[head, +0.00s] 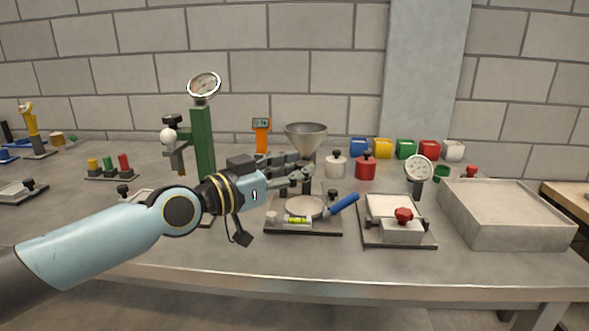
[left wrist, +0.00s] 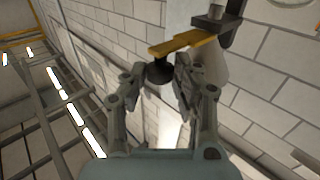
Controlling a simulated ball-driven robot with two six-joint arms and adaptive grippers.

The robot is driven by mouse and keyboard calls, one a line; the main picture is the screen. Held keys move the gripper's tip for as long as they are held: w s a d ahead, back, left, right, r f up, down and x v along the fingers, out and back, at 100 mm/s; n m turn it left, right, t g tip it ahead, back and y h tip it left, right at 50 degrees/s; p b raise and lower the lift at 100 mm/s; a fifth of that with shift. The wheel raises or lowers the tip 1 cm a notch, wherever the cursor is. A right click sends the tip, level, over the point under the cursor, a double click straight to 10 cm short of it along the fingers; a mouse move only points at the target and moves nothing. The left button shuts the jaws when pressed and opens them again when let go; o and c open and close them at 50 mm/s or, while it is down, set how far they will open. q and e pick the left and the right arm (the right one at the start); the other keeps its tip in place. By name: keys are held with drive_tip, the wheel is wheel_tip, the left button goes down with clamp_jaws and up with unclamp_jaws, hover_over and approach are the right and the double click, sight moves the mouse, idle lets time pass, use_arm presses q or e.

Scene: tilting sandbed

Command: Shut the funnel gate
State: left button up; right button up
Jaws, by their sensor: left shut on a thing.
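The grey metal funnel (head: 306,137) stands behind the middle of the bench. My left gripper (head: 302,171) is at its lower end and hides the spout in the head view. In the left wrist view, the brass gate plate (left wrist: 183,43) sticks out from a dark holder (left wrist: 216,22) by the funnel's neck. A black knob (left wrist: 159,72) hangs on the plate's outer end. My left gripper is shut on this knob, with one finger on either side. How far the plate crosses the spout is hidden. My right gripper is in neither view.
Below the gripper is a plate with a round dish (head: 305,206), a spirit level (head: 298,220) and a blue handle (head: 344,203). A green press (head: 203,142) stands left. White (head: 336,167) and red (head: 365,168) weights stand right. A grey sandbed (head: 512,235) fills the right end.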

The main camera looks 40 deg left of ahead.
use_arm(q)
clamp_jaws()
drive_tip(key=shift+w+a+f+b, duration=0.1)
drive_tip(key=shift+w+a+b, duration=0.1)
drive_tip(key=shift+w+b, duration=0.2)
drive_tip(key=shift+w+a+r+b, duration=0.1)
drive_tip(key=shift+w+a+b, duration=0.35)
drive_tip(key=shift+w, duration=0.15)
drive_tip(key=shift+w+a+r+b, duration=0.1)
drive_tip(key=shift+w+a+b, duration=0.25)
drive_tip(key=shift+w, duration=0.25)
drive_tip(key=o, duration=0.7)
unclamp_jaws()
drive_tip(key=shift+o, duration=1.1)
drive_tip(key=shift+w+a+f, duration=0.1)
drive_tip(key=shift+w, duration=0.05)
